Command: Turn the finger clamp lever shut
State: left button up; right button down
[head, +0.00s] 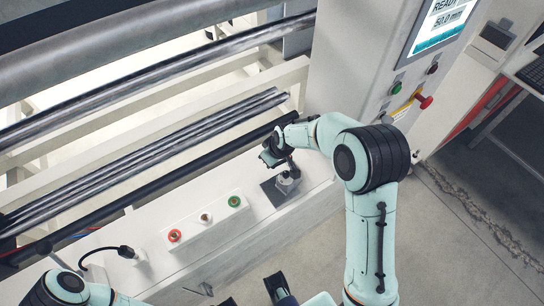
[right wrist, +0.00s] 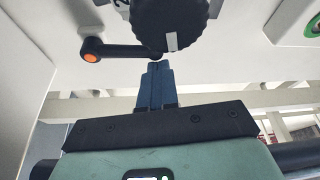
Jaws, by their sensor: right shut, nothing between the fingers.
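The finger clamp (head: 288,181) stands on a dark square plate on the white machine bed in the head view. In the right wrist view its ridged black disc (right wrist: 165,18) is at the top, with a pale mark at its lower edge. A black lever (right wrist: 125,51) points left from below the disc and ends in an orange tip. My right gripper (right wrist: 155,65) is shut and empty, its blue fingertips just below the disc and near the lever's right end; contact cannot be told. In the head view it is by the clamp.
Long dark rollers (head: 150,118) run behind the clamp. A control cabinet (head: 345,65) with a screen and red knob stands behind right. A thin black gooseneck (head: 105,249) rises at lower left.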

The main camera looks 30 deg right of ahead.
dwell(0.3)
jog(key=s+n+b, duration=0.1)
jog(key=b, duration=0.1)
jog(key=n+y+b, duration=0.1)
jog(key=b, duration=0.1)
jog(key=shift+s+d+f+n, duration=0.15)
jog(key=shift+s+f+n, duration=0.15)
jog(key=shift+s, duration=0.1)
jog(key=shift+s+r+n+b, duration=0.1)
jog(key=shift+s+n+b, duration=0.2)
jog(key=shift+n+b, duration=0.15)
jog(key=shift+s+r, duration=0.15)
jog(key=shift+s, duration=0.2)
pick_arm(q)
jog(key=shift+t, duration=0.5)
jog(key=f, duration=0.1)
jog(key=w+f, duration=0.1)
jog(key=f, duration=0.2)
jog(key=shift+w, duration=0.4)
pick_arm(e)
jog(key=shift+r, duration=0.2)
